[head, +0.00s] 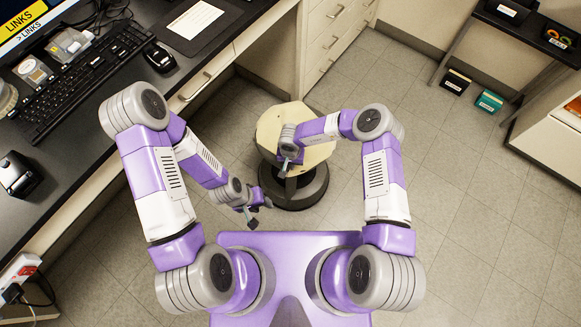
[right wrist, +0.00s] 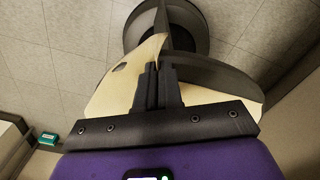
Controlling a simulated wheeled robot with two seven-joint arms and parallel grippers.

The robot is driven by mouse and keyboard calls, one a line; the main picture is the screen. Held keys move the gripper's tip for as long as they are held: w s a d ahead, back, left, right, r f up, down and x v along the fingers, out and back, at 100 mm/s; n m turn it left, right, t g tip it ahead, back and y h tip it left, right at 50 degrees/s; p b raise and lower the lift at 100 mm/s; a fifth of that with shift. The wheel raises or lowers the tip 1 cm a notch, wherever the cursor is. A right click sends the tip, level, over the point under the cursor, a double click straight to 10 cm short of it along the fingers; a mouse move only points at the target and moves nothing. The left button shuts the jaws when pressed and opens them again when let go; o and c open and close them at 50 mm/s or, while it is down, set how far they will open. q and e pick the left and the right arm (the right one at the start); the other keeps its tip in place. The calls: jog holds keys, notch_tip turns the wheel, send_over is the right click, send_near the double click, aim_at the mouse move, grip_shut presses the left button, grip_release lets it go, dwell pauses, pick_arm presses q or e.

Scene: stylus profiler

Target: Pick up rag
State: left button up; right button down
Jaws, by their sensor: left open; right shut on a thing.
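The rag appears to be the dark grey piece (right wrist: 212,72) beside and beyond my right fingers in the right wrist view. My right gripper (right wrist: 161,80) is shut on it, over the cream stool top (right wrist: 110,95). In the head view my right gripper (head: 286,167) points down above the stool top (head: 270,128); I cannot clearly make out the rag there. Whether the rag still touches the stool is unclear. My left gripper (head: 259,212) is open and empty, low and to the left of the stool's base.
The stool's round black base (head: 305,190) stands on the tiled floor. A desk with a keyboard (head: 75,80) and a mouse (head: 159,57) runs along the left. Drawers (head: 335,38) stand behind the stool. The floor on the right (head: 480,210) is clear.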

jog(key=shift+s, duration=0.1)
notch_tip(320, 180, up, 12)
jog(key=p, duration=1)
jog(key=shift+p, duration=0.35)
notch_tip(320, 180, up, 9)
jog(key=p, duration=0.7)
jog(key=shift+p, duration=0.4)
